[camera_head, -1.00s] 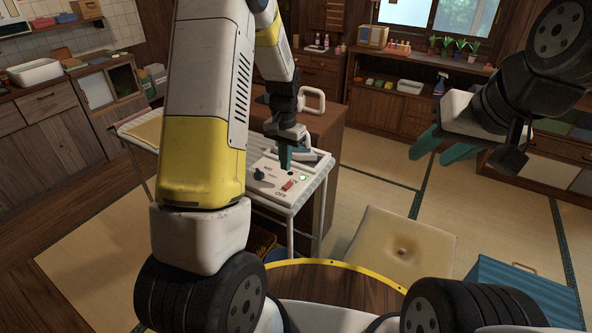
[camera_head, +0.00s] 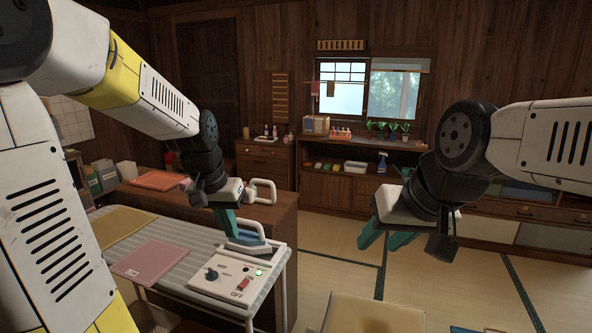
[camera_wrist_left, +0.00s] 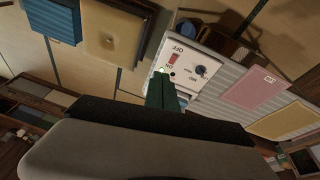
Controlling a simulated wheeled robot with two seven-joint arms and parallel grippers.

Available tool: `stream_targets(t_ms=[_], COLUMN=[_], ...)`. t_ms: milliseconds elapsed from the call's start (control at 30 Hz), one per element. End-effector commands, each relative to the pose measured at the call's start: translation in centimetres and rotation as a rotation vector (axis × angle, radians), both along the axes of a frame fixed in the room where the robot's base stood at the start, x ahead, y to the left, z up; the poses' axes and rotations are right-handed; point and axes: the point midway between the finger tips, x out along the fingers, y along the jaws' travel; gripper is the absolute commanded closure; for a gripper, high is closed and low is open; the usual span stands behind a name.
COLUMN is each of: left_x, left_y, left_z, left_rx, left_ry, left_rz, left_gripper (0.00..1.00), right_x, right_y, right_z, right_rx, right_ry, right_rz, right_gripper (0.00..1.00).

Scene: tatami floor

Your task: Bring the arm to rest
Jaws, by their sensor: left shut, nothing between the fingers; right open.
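My left gripper (camera_head: 229,224) is shut and empty, with its teal fingers pointing down near the white handle at the back of a white control box (camera_head: 222,287). In the left wrist view its shut fingers (camera_wrist_left: 164,92) overlap the edge of the box; I cannot tell whether they touch it. The box has a black knob (camera_head: 211,274), a red switch (camera_head: 243,283) marked ON and OFF, and a lit green lamp (camera_head: 259,272). My right gripper (camera_head: 384,238) is open and empty, held in the air over the floor at the right.
The box stands on a striped board (camera_head: 178,258) with a pink cloth (camera_head: 150,262) and a yellow cloth (camera_head: 118,226). A wooden counter (camera_head: 270,218) is behind it.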

Motion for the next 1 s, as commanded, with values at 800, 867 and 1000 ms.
stream_targets(t_ms=[800, 867, 1000], left_x=[-14.8, -14.7, -14.5], left_y=[-1.0, -1.0, -1.0], left_z=[7.1, 7.1, 7.2], left_rx=[-0.113, -0.113, -0.109], left_ry=[-0.266, -0.266, -0.262], left_rz=[0.135, 0.135, 0.133], left_gripper=[1.0, 1.0, 1.0], right_x=[0.0, 0.0, 0.0], right_y=[0.0, 0.0, 0.0], right_z=[0.0, 0.0, 0.0], right_rx=[0.0, 0.0, 0.0], right_ry=[0.0, 0.0, 0.0], right_rz=[0.0, 0.0, 0.0], right_gripper=[0.59, 0.59, 0.59])
